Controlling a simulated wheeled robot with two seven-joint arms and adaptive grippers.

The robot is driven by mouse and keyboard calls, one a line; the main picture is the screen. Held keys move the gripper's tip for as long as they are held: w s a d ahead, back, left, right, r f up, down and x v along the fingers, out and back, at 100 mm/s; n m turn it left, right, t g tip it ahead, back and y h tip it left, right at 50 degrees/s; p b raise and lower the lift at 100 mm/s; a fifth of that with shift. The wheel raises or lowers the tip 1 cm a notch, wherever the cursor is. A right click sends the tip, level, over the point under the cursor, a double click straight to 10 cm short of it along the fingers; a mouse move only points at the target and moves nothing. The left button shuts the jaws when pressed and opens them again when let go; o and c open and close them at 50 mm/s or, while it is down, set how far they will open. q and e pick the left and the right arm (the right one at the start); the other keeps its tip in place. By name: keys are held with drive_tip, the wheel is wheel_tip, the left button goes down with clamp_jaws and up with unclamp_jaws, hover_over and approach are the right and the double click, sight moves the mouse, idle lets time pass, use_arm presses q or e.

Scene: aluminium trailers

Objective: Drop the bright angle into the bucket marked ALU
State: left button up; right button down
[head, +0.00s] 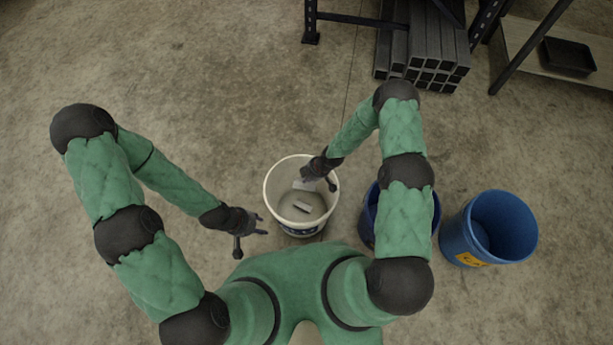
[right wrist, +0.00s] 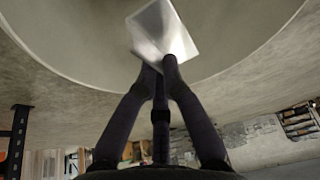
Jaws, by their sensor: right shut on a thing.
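The bright angle (head: 304,185) is a short piece of shiny pale metal. My right gripper (head: 317,179) is shut on it and holds it over the mouth of the white bucket (head: 271,190). In the right wrist view the angle (right wrist: 160,28) sticks out past the closed fingertips (right wrist: 158,65), with the bucket's pale inside behind it. The white bucket has a dark blue label (head: 301,230) on its near side; its lettering is too small to read. My left gripper (head: 252,238) is open and empty, left of the bucket and apart from it.
A small grey piece (head: 302,206) lies inside the white bucket. A dark blue bucket (head: 369,212), partly hidden by my right arm, and a blue bucket (head: 519,222) with a yellow label stand to the right. A rack with square tubes (head: 425,45) stands behind. Floor at left is clear.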

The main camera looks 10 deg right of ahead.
drive_tip(key=shift+f, duration=0.55)
drive_tip(key=c, duration=1.3)
unclamp_jaws()
drive_tip(key=v, duration=1.2)
drive_tip(key=shift+d, duration=0.1)
drive_tip(key=shift+s, duration=0.1)
